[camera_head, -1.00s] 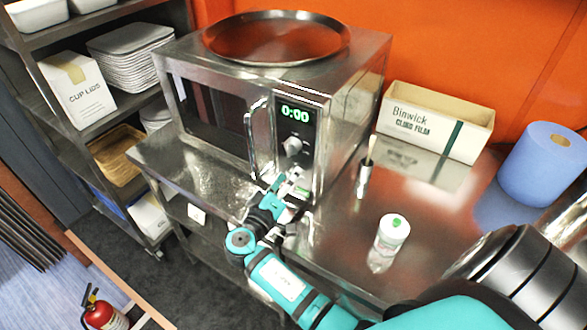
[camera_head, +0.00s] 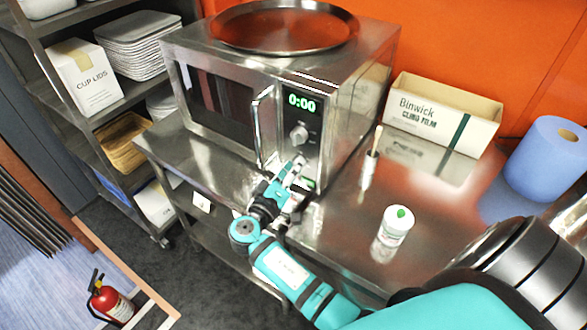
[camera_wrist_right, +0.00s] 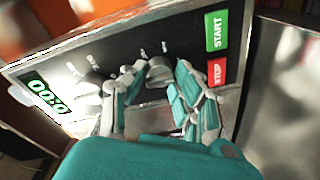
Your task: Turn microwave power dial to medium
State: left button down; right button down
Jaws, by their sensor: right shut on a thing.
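The microwave (camera_head: 222,100) stands on the steel counter with its door shut and its display reading 0:00. Its upper dial (camera_head: 299,134) is uncovered in the head view; in the right wrist view this dial (camera_wrist_right: 90,86) is beside the display. My right gripper (camera_head: 298,166) is at the lower part of the panel, hiding the lower dial there. In the right wrist view, my right gripper (camera_wrist_right: 152,88) is shut on the lower dial (camera_wrist_right: 159,70), one finger on each side. The dial labels are too small to read. My left gripper is not in view.
The door handle (camera_head: 263,128) stands out left of the panel. The START button (camera_wrist_right: 216,30) and STOP button (camera_wrist_right: 217,72) are near the right finger. A white bottle (camera_head: 397,224) and a brush in a metal holder (camera_head: 369,168) stand on the counter to the right.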

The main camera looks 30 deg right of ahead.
jog(key=shift+w+r+n+g+p, duration=0.15)
jog(key=shift+n+p, duration=0.75)
jog(key=shift+n, duration=0.9)
jog(key=shift+s+r+n+g+p, duration=0.1)
jog(key=shift+n+g+p, duration=0.15)
jog(key=shift+n+p, duration=1.1)
jog(key=shift+w+r+n+g+p, duration=0.15)
jog(key=shift+n+p, duration=0.3)
jog(key=shift+n, duration=1.8)
jog(key=shift+s+f, duration=0.1)
jog(key=shift+f, duration=0.05)
